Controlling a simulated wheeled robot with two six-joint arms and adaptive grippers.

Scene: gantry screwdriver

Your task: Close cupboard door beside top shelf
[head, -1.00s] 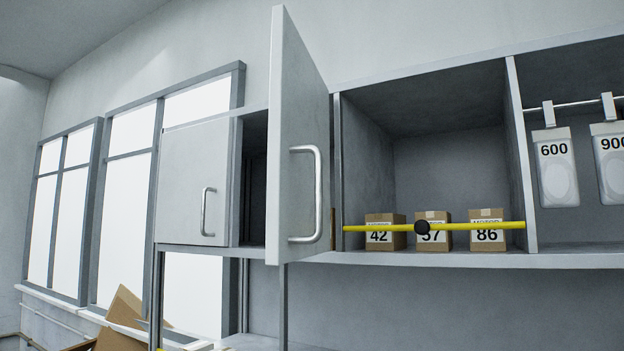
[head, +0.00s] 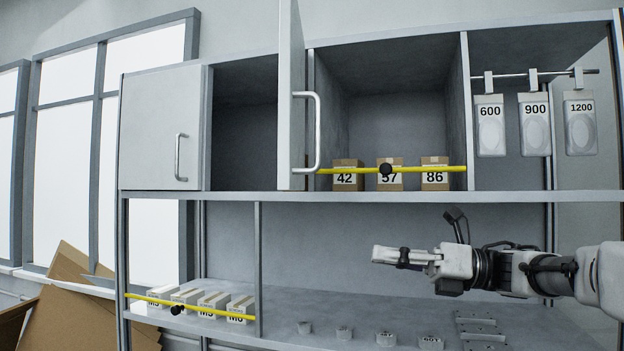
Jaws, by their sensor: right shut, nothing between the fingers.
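The cupboard door (head: 291,120) stands wide open and juts out toward me, seen nearly edge-on, with a metal bar handle (head: 316,132) on its right-hand face. The open cupboard compartment (head: 244,130) shows dark and empty to the left of the door. The top shelf (head: 390,110) is to the right, with boxes 42, 57 and 86 (head: 433,176) behind a yellow bar (head: 445,169). My right gripper (head: 376,254) is shut and empty, below the top shelf and to the lower right of the door, apart from it. My left gripper is not in view.
A second cupboard door (head: 155,130) at the left is closed. White containers 600, 900 and 1200 (head: 580,125) hang from a rod at the right. The lower shelf (head: 285,310) holds several small boxes and parts. Cardboard (head: 75,300) leans at the lower left.

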